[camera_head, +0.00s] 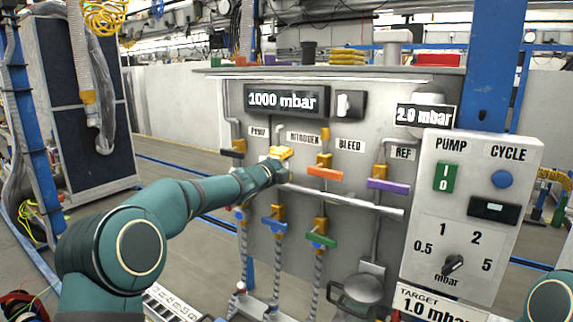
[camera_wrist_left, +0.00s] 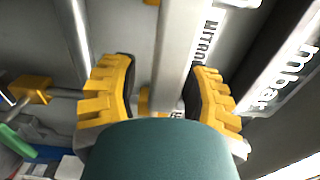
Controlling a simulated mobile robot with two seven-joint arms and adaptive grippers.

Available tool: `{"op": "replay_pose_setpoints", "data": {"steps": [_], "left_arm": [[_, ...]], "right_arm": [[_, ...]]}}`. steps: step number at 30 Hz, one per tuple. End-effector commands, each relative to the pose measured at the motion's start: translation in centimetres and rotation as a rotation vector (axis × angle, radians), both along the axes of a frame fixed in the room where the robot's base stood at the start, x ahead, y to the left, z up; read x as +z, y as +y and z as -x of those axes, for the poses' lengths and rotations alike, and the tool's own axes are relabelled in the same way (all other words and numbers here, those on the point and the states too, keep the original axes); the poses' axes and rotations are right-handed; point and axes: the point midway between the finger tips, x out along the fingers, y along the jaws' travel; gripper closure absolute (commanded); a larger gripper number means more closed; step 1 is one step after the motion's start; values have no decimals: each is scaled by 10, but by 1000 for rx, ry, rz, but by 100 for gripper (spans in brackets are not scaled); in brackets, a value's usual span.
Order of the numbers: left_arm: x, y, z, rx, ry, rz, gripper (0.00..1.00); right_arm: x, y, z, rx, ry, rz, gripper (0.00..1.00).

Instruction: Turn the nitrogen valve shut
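The NITROGEN label (camera_head: 303,138) is on the panel right of a vertical pipe. My left gripper (camera_head: 281,155) covers the upper valve on that pipe in the head view. In the left wrist view my left gripper (camera_wrist_left: 165,95) is open, its yellow fingers on either side of a light grey bar (camera_wrist_left: 176,50), seemingly the nitrogen valve handle. The bar lies beside the nitrogen label (camera_wrist_left: 208,38) and crosswise to the pipe. A gap shows on the left finger's side; contact with the right finger cannot be told. My right gripper is out of view.
Nearby valves have a black handle (camera_head: 232,153), an orange handle (camera_head: 325,173) and a purple handle (camera_head: 388,186). Below are a blue handle (camera_head: 273,225) and a green handle (camera_head: 321,240). A grey rail (camera_head: 345,199) crosses the panel. The pump box (camera_head: 430,215) stands right.

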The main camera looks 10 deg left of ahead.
Motion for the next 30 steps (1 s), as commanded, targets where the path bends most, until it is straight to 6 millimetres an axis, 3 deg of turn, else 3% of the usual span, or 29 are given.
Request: {"op": "replay_pose_setpoints", "data": {"steps": [14, 30], "left_arm": [[3, 3, 7, 0, -3, 2, 45], [2, 36, 86, 2, -2, 2, 45]], "right_arm": [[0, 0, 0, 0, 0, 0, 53], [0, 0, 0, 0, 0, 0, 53]]}}
